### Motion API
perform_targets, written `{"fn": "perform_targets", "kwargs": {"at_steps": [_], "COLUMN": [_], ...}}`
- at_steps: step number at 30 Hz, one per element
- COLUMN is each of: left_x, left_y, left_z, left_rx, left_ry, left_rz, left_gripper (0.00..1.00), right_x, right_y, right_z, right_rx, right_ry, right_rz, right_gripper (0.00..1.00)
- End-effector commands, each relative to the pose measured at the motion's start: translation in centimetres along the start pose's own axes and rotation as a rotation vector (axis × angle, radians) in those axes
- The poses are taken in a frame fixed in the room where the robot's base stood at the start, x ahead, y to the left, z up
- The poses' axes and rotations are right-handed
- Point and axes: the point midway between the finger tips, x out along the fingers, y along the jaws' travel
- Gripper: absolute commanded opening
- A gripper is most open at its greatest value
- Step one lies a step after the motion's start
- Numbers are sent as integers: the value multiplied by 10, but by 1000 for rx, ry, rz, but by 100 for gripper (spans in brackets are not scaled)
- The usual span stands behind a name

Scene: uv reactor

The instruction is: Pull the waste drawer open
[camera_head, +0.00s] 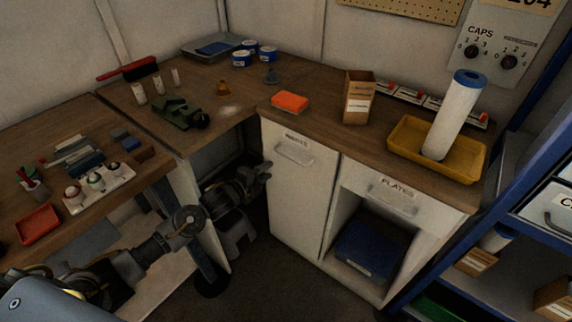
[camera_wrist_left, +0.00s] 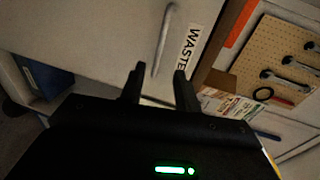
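The waste drawer (camera_head: 296,190) is a tall white front labelled WASTE, below the wooden counter. It looks flush with the cabinet. Its bar handle (camera_head: 294,153) sits near the top, under the label. In the left wrist view the handle (camera_wrist_left: 165,40) and the WASTE label (camera_wrist_left: 190,48) lie just beyond the fingers. My left gripper (camera_head: 266,172) is at the left edge of the drawer front, lower than the handle. Its two fingers (camera_wrist_left: 158,74) are spread with nothing held; the handle's near end shows between the tips, seemingly farther off. My right gripper is not in view.
A plates drawer (camera_head: 385,190) with an open bay and blue bin (camera_head: 370,248) stands to the right. An orange block (camera_head: 290,101), a cardboard box (camera_head: 359,97) and a yellow tray (camera_head: 408,148) sit on the counter. Blue shelving (camera_head: 480,222) borders the right. Floor before the drawer is clear.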

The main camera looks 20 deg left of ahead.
Motion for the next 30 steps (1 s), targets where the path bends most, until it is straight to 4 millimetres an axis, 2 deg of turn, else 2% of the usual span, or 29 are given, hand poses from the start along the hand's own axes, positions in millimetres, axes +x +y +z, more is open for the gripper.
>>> {"fn": "perform_targets", "kwargs": {"at_steps": [4, 7, 15, 21, 30], "left_x": [3, 14, 65, 94, 108], "left_y": [-1, -2, -1, 0, 0], "left_z": [0, 0, 0, 1, 0], "left_rx": [1, -1, -3, -3, -2], "left_ry": [0, -1, -2, -2, -1], "left_rz": [-1, -3, -1, 0, 0], "left_gripper": [32, 32, 32, 32, 32], "right_x": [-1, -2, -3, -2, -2], "right_y": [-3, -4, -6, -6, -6], "right_z": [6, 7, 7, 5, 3], "right_rx": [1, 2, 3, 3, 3], "right_ry": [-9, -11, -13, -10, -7], "right_rz": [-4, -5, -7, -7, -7], "right_gripper": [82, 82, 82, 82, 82]}}
